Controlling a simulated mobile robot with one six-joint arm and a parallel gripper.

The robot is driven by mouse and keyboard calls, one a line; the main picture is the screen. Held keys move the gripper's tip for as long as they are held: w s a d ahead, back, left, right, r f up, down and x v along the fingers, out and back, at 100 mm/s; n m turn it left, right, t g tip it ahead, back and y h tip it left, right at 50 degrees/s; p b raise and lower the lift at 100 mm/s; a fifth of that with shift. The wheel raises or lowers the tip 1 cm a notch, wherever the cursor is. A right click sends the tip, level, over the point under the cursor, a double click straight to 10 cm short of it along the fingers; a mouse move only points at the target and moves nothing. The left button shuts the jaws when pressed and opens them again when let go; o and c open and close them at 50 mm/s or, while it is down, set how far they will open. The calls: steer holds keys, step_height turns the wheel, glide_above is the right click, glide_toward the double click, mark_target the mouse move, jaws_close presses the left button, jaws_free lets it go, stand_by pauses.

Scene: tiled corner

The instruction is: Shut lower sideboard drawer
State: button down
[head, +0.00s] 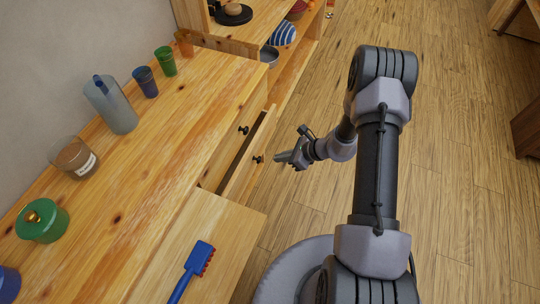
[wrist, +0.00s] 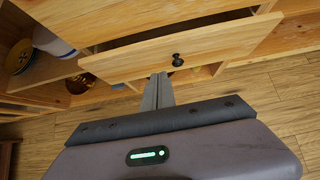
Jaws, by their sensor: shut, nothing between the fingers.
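The wooden sideboard (head: 150,170) runs along the wall at the left of the head view. Its lower drawer (head: 246,160) stands partly open, with a gap behind its front and a dark round knob (head: 258,159). The upper drawer, with its own knob (head: 243,130), looks closed. My gripper (head: 282,157) is in front of the lower drawer, close to the knob. In the wrist view my gripper's fingers (wrist: 160,78) are shut and empty, just beside the knob (wrist: 177,60) and near the drawer front (wrist: 215,48). I cannot tell whether they touch it.
A blue brush (head: 197,262) lies on a wooden surface near the open drawer. A pitcher (head: 112,105), cups, a candle jar (head: 75,158) and a green pot (head: 43,221) stand on the sideboard. Open shelves with bowls are beyond.

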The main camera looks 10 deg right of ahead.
steer(key=s+a, duration=0.4)
steer(key=s, duration=0.2)
steer(key=b, duration=0.5)
glide_toward(239, 176)
step_height(239, 176, down, 4)
steer(key=shift+w+a+f+b, duration=0.2)
steer(key=shift+w+a+b, duration=0.2)
steer(key=shift+w+a, duration=0.75)
steer(key=shift+w+a+r, duration=0.1)
steer(key=shift+a, duration=0.35)
